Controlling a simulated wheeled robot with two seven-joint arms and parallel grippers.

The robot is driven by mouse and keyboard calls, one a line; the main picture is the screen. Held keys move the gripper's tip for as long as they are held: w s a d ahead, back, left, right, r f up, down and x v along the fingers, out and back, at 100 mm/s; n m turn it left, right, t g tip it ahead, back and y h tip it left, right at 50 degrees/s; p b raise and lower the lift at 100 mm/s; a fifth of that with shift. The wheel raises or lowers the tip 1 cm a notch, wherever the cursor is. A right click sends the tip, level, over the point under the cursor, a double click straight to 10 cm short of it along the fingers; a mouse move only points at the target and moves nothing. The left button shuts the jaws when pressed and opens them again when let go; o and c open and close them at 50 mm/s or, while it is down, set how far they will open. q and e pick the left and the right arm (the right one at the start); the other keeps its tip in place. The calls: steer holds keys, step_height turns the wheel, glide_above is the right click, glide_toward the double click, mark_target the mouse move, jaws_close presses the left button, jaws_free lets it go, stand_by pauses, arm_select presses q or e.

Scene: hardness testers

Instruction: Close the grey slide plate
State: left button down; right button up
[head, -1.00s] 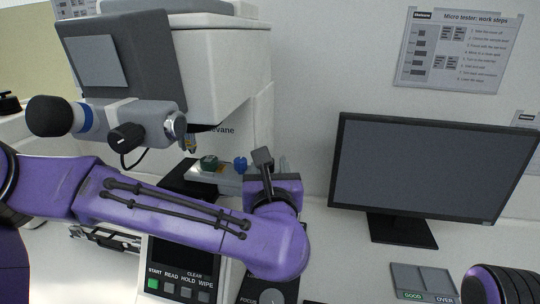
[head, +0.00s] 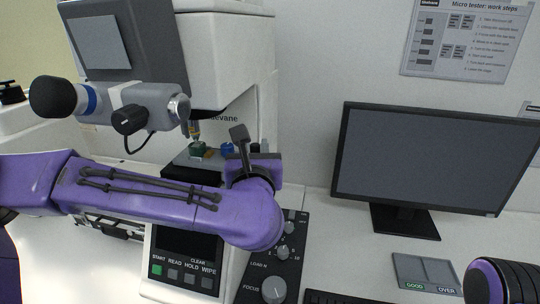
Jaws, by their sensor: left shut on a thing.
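The grey slide plate (head: 183,157) is on the stage of the hardness tester, below its objective. A green piece (head: 200,150) sits on it, under the objective tip, and a blue knob (head: 227,148) shows at its right. My left gripper (head: 240,148) is at the right end of the plate, reaching in across the front of the tester. It is shut on the plate's right end; my wrist hides the exact contact. My right gripper is out of view; only a purple part of that arm shows at the lower right.
The tester's head and eyepiece (head: 52,97) overhang the stage. Below my left arm are the button panel (head: 184,275) and the focus knob panel (head: 274,289). A monitor (head: 433,160) stands at the right, with a small grey tray (head: 425,270) before it.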

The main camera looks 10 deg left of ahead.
arm_select(q)
steer(key=shift+r, duration=0.1)
steer(key=c, duration=1.1)
jaws_free()
steer(key=shift+a, duration=0.15)
steer(key=shift+o, duration=0.2)
steer(key=shift+s+a, duration=0.1)
steer(key=shift+a, duration=0.1)
steer(key=shift+s+d, duration=0.1)
steer(key=shift+d, duration=0.05)
steer(key=b+v, duration=0.3)
steer(key=v, duration=0.7)
steer(key=shift+s, duration=0.15)
